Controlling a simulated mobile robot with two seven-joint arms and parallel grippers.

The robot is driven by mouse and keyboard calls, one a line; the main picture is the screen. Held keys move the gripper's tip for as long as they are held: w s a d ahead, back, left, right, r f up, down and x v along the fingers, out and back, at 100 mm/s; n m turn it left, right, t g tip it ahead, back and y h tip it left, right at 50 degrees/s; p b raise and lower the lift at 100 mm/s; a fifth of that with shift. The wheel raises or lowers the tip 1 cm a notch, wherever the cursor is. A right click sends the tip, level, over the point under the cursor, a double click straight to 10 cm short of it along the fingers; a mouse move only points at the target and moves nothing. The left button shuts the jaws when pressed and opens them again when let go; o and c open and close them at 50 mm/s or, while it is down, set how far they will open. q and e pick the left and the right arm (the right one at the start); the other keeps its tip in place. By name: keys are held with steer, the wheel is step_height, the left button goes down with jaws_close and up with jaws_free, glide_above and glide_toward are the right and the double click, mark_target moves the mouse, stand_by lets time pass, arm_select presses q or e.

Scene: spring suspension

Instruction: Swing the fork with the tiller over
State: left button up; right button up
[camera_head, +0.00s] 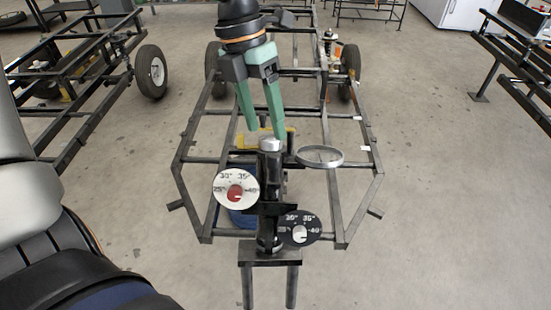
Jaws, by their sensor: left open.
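A dark upright column (268,192) stands in the middle on a grey stand (269,258). A silver knob or end piece (270,145) tops it. I cannot tell which part is the tiller or the fork. A white dial (223,193) with a red centre sits on the column's left, and a black dial (287,229) with a pale centre sits lower right. Both carry degree marks. My left gripper (265,134) points down with green fingers apart, its tips close above or beside the silver end piece. I cannot tell if they touch. My right gripper is not visible.
A flat oval silver disc (320,156) sits right of the column. Behind it is a black tube frame (366,172) with wheels (351,61). Another wheeled frame (68,128) stands left, and a dark rack (515,62) right. Open floor (435,210) lies to the right.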

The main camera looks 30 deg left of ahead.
mark_target(272, 154)
arm_select(q)
steer(key=x, duration=0.8)
steer(key=shift+d+f, duration=0.15)
steer(key=shift+f, duration=0.1)
jaws_close()
stand_by(1.0)
